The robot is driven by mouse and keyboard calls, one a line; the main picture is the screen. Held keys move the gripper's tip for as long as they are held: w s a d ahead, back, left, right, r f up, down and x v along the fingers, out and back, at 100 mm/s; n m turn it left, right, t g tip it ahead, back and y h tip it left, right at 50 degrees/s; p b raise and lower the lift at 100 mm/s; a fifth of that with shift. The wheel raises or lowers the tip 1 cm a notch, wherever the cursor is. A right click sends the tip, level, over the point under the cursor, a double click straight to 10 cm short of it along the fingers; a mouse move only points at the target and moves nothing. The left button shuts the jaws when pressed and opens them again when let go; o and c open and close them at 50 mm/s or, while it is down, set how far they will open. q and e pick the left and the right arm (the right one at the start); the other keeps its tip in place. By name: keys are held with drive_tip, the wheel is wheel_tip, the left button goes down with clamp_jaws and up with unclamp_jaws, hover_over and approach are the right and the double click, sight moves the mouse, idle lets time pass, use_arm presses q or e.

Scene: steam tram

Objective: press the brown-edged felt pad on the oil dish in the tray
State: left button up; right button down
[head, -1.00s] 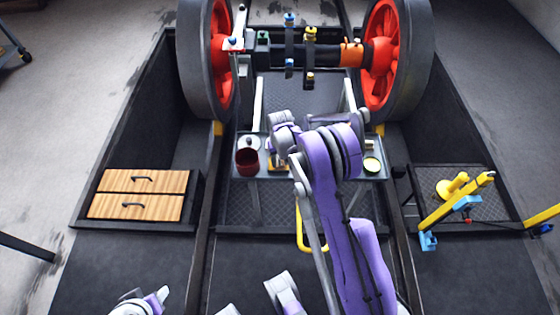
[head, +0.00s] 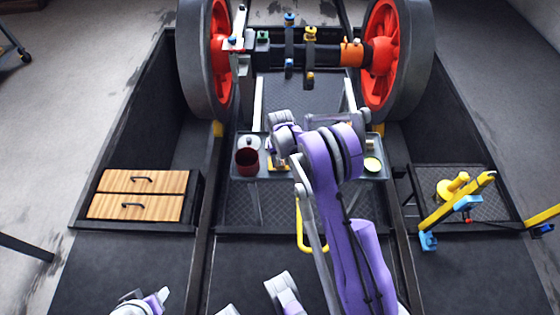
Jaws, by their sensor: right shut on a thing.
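My right gripper (head: 279,162) points down over the left-middle part of the grey tray (head: 310,176). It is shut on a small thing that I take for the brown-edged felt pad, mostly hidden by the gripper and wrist. A yellowish piece shows low beside the fingertips, but I cannot tell what it is. My left gripper cannot be made out; only parts of my body show at the bottom edge.
A dark red cup (head: 247,162) and a pale round piece (head: 249,143) stand left of the gripper. Red wheels (head: 381,55) on a dark axle rise behind. Wooden drawers (head: 136,194) are at left, a yellow crane-like stand (head: 457,205) at right. My purple forearm covers the tray's middle.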

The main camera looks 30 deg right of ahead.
idle(0.4)
drive_tip(key=shift+r+p, duration=1.55)
drive_tip(key=shift+r, duration=1.95)
